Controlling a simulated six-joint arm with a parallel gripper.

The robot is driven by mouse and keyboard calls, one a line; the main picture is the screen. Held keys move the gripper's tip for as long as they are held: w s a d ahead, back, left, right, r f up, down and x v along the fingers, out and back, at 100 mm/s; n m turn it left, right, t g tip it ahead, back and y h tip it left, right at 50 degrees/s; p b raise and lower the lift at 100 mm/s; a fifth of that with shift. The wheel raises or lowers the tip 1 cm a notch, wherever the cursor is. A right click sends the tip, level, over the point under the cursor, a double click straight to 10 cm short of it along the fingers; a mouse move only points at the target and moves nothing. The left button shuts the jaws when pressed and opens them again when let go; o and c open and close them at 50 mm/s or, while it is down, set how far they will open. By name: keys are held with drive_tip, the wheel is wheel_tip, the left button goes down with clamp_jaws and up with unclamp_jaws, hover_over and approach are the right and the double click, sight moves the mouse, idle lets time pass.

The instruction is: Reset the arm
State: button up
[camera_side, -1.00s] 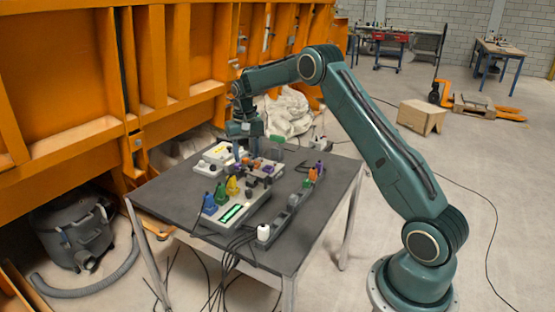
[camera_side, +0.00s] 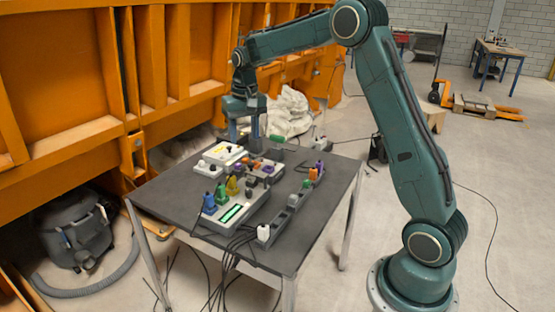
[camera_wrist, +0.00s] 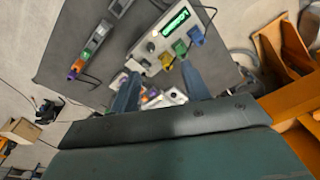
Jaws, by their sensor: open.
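My gripper (camera_side: 244,140) hangs above the far part of the dark table (camera_side: 172,190), pointing down, over the back group of devices. Its two fingers are apart with nothing visible between them; the wrist view also shows the open gripper (camera_wrist: 161,82). Below are a white box (camera_side: 222,154) and a grey device (camera_side: 264,168) with orange and purple parts. In the wrist view the fingers partly hide these.
A grey box with a green display (camera_side: 232,213) holds blue, green and yellow plugs. Beside it, a dark rail (camera_side: 288,212) carries orange, purple and white plugs. Black cables hang off the front edge. Orange steel walls (camera_side: 60,70) stand left; a vacuum (camera_side: 72,235) sits below.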

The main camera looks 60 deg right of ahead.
drive_tip(key=s+a+r+n+t, duration=0.1)
drive_tip(key=s+a+r+n, duration=0.1)
drive_tip(key=s+a+r, duration=0.45)
drive_tip(key=s+a+n+t, duration=0.1)
drive_tip(key=s+a, duration=0.3)
drive_tip(key=s, duration=0.8)
drive_tip(key=s+a+n+t, duration=0.2)
drive_tip(key=s+a, duration=0.3)
drive_tip(key=s, duration=0.8)
drive_tip(key=shift+s+r+n, duration=0.15)
drive_tip(key=shift+s+n, duration=0.05)
drive_tip(key=shift+n, duration=0.3)
